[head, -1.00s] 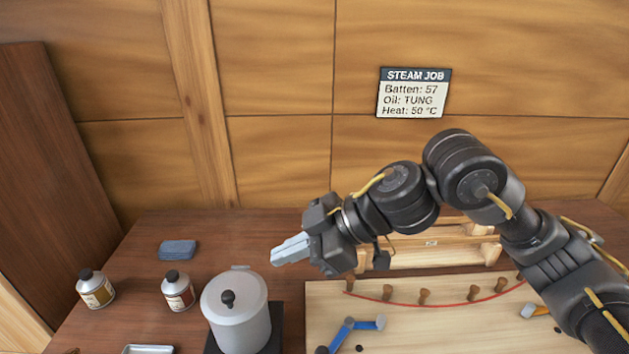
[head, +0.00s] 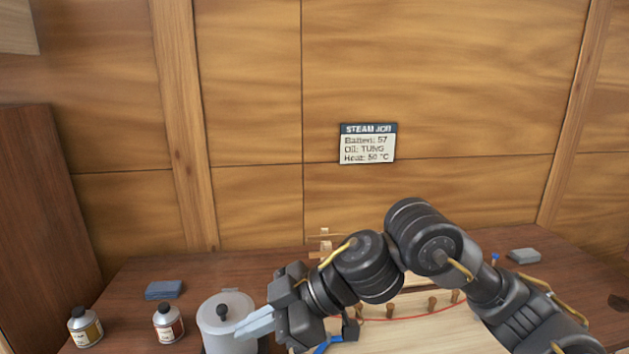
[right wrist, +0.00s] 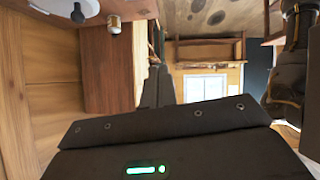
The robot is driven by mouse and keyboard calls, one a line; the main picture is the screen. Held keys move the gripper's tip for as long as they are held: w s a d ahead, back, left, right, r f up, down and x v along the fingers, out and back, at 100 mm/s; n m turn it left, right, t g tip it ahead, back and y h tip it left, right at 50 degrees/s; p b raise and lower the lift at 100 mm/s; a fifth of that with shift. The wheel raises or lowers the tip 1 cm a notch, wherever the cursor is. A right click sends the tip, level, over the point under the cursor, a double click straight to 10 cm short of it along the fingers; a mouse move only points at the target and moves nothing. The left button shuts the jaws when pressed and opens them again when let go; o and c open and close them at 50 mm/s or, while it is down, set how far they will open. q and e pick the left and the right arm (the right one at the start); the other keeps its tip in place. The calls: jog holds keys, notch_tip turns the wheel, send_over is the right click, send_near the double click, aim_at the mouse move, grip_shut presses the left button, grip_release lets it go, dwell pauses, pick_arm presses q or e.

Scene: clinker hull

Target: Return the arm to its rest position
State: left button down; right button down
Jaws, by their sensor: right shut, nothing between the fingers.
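My right arm reaches in from the lower right in the head view, bent over the bench. Its gripper (head: 258,325) points left, with its pale fingers closed together and nothing between them. The fingertips lie in front of the lidded grey pot (head: 226,316) in the picture; I cannot tell the distance between them. My left gripper is in no view.
A pale board (head: 440,332) with wooden pegs and a red line lies under my arm. A STEAM JOB sign (head: 367,144) hangs on the wall.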

jog(key=w+d+f+m+t, duration=0.7)
jog(key=d+f+m+t, duration=0.1)
jog(key=f+m+t, duration=0.35)
jog(key=s+d+f+m+h, duration=0.2)
jog(key=d+f+m+h, duration=0.25)
jog(key=d+f, duration=0.45)
jog(key=s+d+f+m+g+h, duration=0.1)
jog(key=s+d+f+g+h, duration=0.25)
jog(key=s+d+f, duration=0.65)
jog(key=s+d+f+m+g+h, duration=0.3)
jog(key=s+d+f, duration=0.35)
jog(key=s, duration=0.65)
notch_tip(320, 180, down, 24)
jog(key=r+n+g, duration=0.1)
jog(key=g, duration=0.1)
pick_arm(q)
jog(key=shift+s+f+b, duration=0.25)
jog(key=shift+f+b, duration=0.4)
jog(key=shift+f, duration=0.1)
pick_arm(e)
jog(key=s+d+f+g, duration=0.1)
jog(key=s+d+f, duration=0.2)
jog(key=s+f, duration=1.4)
notch_tip(320, 180, down, 3)
jog(key=shift+s+r+n+g, duration=0.1)
jog(key=shift+s+n+g, duration=0.2)
jog(key=shift+n, duration=0.1)
